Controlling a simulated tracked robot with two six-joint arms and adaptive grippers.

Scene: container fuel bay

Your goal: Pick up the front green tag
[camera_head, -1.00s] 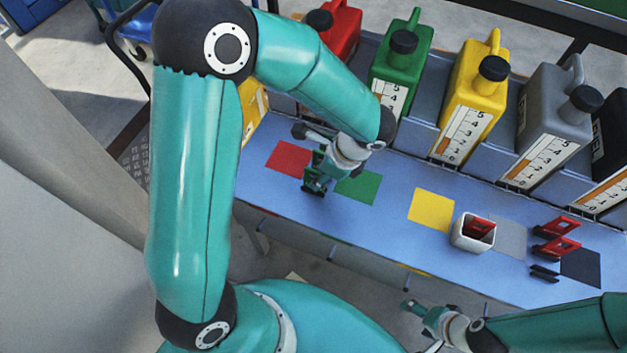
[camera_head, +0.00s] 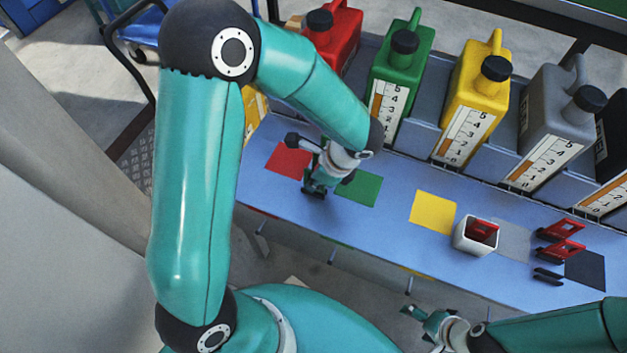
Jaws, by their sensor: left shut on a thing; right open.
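My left gripper (camera_head: 315,188) points down at the table, between the red square and the green square (camera_head: 360,188). It is shut on a small green tag (camera_head: 323,170), which is mostly hidden by the fingers and the wrist. I cannot tell whether the tag touches the table. No other green tag shows clearly. My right gripper (camera_head: 428,318) is open and empty, in front of the table's near edge at the lower right.
The blue table (camera_head: 300,213) also carries a red square (camera_head: 288,160), a yellow square (camera_head: 432,209), a white cup (camera_head: 472,246) with a red tag inside, red tags (camera_head: 560,250) and dark tags (camera_head: 548,277). Jerrycans, including a green one (camera_head: 400,65), stand along the back.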

